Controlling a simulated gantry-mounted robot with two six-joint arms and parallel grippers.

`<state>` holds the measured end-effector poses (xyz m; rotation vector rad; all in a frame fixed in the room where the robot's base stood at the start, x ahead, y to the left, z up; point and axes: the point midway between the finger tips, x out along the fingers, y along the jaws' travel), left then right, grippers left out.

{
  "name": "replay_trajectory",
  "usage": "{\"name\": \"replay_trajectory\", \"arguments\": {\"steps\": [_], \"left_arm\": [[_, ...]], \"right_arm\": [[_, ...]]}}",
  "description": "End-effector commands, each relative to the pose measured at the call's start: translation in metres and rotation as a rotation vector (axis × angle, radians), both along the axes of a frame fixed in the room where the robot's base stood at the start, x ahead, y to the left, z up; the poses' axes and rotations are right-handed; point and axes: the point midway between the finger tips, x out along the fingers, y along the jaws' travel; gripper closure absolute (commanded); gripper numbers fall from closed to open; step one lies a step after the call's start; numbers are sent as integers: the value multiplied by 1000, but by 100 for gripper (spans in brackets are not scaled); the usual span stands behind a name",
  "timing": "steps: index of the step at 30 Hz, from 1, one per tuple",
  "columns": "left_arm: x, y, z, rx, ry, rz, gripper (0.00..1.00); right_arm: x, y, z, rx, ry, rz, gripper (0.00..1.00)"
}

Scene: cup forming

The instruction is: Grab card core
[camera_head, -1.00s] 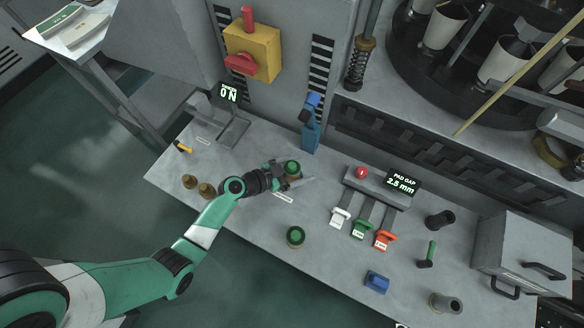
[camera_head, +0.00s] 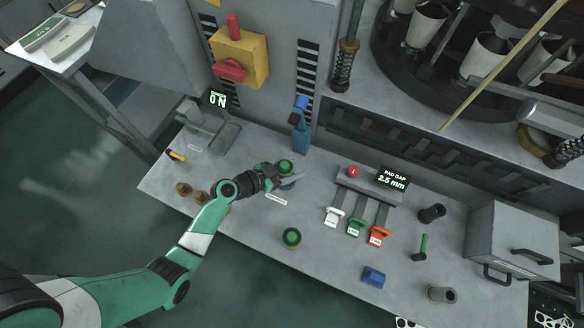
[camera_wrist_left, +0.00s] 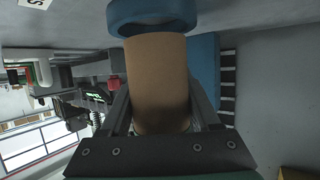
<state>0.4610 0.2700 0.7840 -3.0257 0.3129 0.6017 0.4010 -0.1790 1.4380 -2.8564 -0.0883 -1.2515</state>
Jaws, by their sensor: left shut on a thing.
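The card core, a brown cardboard-coloured tube (camera_wrist_left: 158,85), is between the fingers of my left gripper (camera_head: 281,172). The gripper is shut on it. In the head view its green top (camera_head: 286,166) shows above the fingers. A blue ring (camera_wrist_left: 152,14) shows at the far end of the tube in the left wrist view. It also shows beside the gripper in the head view, over the grey bench (camera_head: 255,222); I cannot tell whether the ring touches the tube. A similar green-topped piece (camera_head: 291,237) stands on the bench nearer the front. My right gripper is not in view.
A force readout stand (camera_head: 217,99) is behind to the left. A blue tool (camera_head: 301,138) stands behind the gripper. White, green and red levers (camera_head: 355,227) are to the right. Small brass pieces (camera_head: 183,188) stand left of my arm. The front middle bench is fairly clear.

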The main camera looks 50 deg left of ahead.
Motion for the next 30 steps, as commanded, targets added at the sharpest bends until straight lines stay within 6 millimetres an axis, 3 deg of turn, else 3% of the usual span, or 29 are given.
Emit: {"name": "replay_trajectory", "arguments": {"steps": [5, 13, 21, 30], "left_arm": [[-10, -4, 26, 0, 0, 0, 91], [-49, -17, 76, 1, -1, 0, 91], [-111, -37, 99, -2, 2, 2, 91], [-133, -45, 109, 0, 0, 0, 91]], "right_arm": [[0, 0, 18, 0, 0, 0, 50], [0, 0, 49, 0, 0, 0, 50], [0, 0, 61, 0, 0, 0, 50], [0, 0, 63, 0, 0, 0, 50]]}}
